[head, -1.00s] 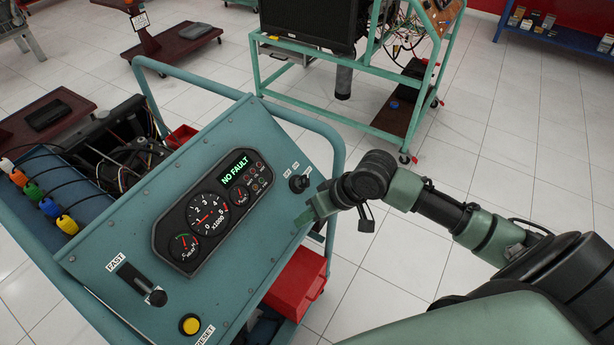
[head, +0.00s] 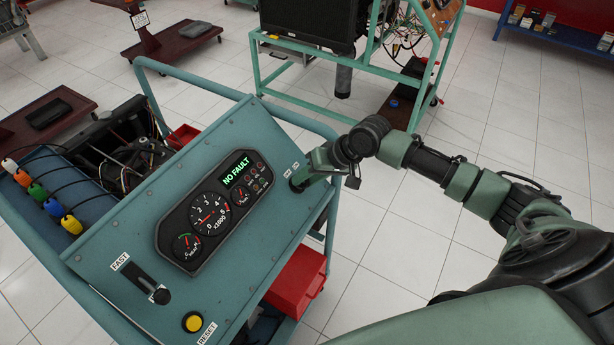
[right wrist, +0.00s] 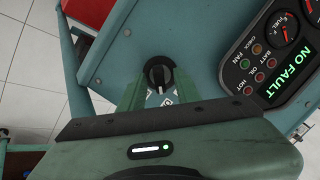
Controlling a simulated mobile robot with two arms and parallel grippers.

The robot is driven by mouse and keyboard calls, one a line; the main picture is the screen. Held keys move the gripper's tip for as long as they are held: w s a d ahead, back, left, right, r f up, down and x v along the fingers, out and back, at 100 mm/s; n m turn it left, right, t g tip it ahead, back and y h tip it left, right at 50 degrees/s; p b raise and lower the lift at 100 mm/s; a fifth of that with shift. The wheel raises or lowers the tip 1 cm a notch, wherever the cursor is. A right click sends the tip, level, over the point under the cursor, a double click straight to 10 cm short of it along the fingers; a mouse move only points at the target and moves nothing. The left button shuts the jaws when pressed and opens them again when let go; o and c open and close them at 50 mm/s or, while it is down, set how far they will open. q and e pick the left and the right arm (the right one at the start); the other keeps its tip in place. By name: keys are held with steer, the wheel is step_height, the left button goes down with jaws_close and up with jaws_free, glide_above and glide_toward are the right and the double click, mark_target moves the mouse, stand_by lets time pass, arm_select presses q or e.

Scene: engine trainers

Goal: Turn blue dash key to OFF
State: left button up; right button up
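The blue dash (head: 140,225) is a sloped panel with a gauge cluster (head: 213,212) reading NO FAULT. Its black key switch (right wrist: 159,72) shows in the right wrist view, with a grey key bar across a round dark bezel. My right gripper (right wrist: 158,88) is at the switch, one green finger on each side. A gap shows between each finger and the key, so it looks open. My left gripper is not in view.
A black slider (head: 147,284) marked FAST and a yellow RESET button (head: 192,322) sit lower on the dash. A tube rail (head: 335,200) runs along the dash's right side. A red box (head: 296,283) is below it. Another green stand (head: 350,75) stands behind.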

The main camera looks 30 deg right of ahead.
steer(key=shift+f, duration=0.1)
jaws_close()
steer(key=shift+a+n+p, duration=0.1)
steer(key=shift+n+p, duration=0.6)
steer(key=shift+n, duration=0.1)
steer(key=shift+r+n+h+p, duration=0.25)
steer(key=shift+n+p, duration=0.45)
steer(key=shift+n, duration=0.4)
steer(key=n+h+p, duration=0.1)
steer(key=n+p, duration=0.1)
steer(key=n, duration=0.2)
steer(key=shift+a+f, duration=0.15)
steer(key=shift+n, duration=0.4)
